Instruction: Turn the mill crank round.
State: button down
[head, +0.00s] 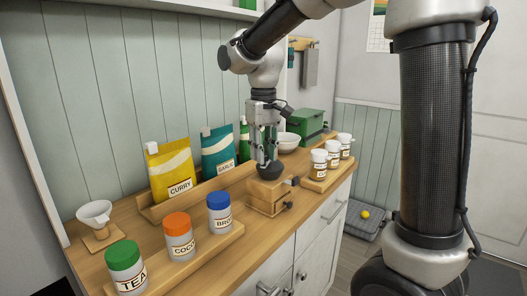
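The mill (265,195) is a small wooden box with a dark rounded top, standing on the wooden counter near its front edge. A small dark knob shows low on its front, and a short dark piece (292,181) sticks out at its upper right. I cannot tell whether that piece is part of the crank. My gripper (266,168) points down at the mill's top, its fingers in front of or touching the dark part. The fingers hide much of the top, so any crank there and the finger gap are unclear.
Curry (170,172) and green (219,150) bags stand in a rack behind. A white bowl (288,142) and green box (308,124) are behind.

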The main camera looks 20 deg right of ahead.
jog(key=shift+a, duration=0.1)
jog(key=w+a+m, duration=0.2)
jog(key=w+m, duration=0.4)
jog(key=m, duration=0.8)
jog(key=shift+w, duration=0.3)
jog(key=shift+a, duration=0.1)
dwell(0.3)
jog(key=c, duration=1.2)
grip_release()
